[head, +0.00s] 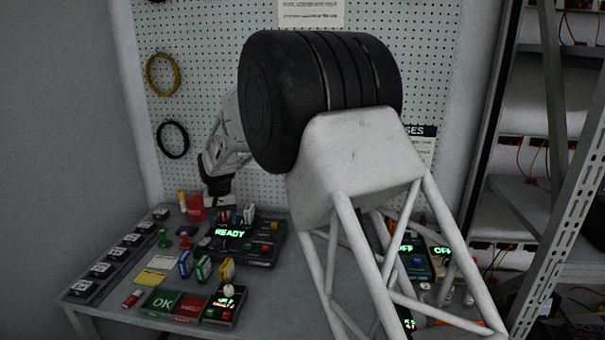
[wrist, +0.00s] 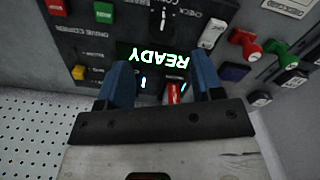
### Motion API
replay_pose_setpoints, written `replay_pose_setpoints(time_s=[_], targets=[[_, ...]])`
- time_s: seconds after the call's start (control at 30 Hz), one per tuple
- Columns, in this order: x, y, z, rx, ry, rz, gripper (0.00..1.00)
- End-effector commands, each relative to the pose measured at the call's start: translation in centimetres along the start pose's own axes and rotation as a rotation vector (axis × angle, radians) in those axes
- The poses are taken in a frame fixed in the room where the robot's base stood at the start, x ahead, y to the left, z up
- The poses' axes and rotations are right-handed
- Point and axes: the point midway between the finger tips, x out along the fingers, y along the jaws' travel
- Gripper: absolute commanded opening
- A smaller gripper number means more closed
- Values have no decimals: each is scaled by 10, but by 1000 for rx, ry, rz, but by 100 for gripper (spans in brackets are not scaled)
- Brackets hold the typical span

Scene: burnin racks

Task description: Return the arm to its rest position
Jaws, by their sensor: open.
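My gripper (wrist: 165,78) shows in the wrist view with its two blue fingers spread apart and nothing clearly gripped between them. It is over the drive copier (wrist: 95,45), whose lit READY display reads upside down there. A small red piece (wrist: 173,92) shows between the fingers near the copier's edge; whether a finger touches it I cannot tell. In the head view my arm reaches over the bench's back left, and its dark end (head: 218,188) is just above the rear of the copier (head: 262,251). The fingertips are hard to make out there.
The bench (head: 120,318) holds several small drives, stamps, a yellow card (head: 150,277) and a green OK pad (head: 161,302). A row of dark units (head: 103,270) lines its left edge. A pegboard (head: 205,70) stands behind; a metal rack (head: 560,220) stands at right.

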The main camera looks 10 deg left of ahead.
Motion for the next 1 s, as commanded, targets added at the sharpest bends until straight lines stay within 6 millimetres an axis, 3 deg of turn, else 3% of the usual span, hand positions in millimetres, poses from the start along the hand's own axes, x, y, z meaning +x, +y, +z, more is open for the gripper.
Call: replay_pose_setpoints(time_s=[0.17, 0.37, 0.67, 1.0], targets=[[-12, 15, 7, 9, 6, -1, 60], [-39, 52, 29, 33, 19, -3, 60], [-88, 126, 86, 79, 45, -6, 60], [-133, 200, 165, 134, 76, -5, 60]])
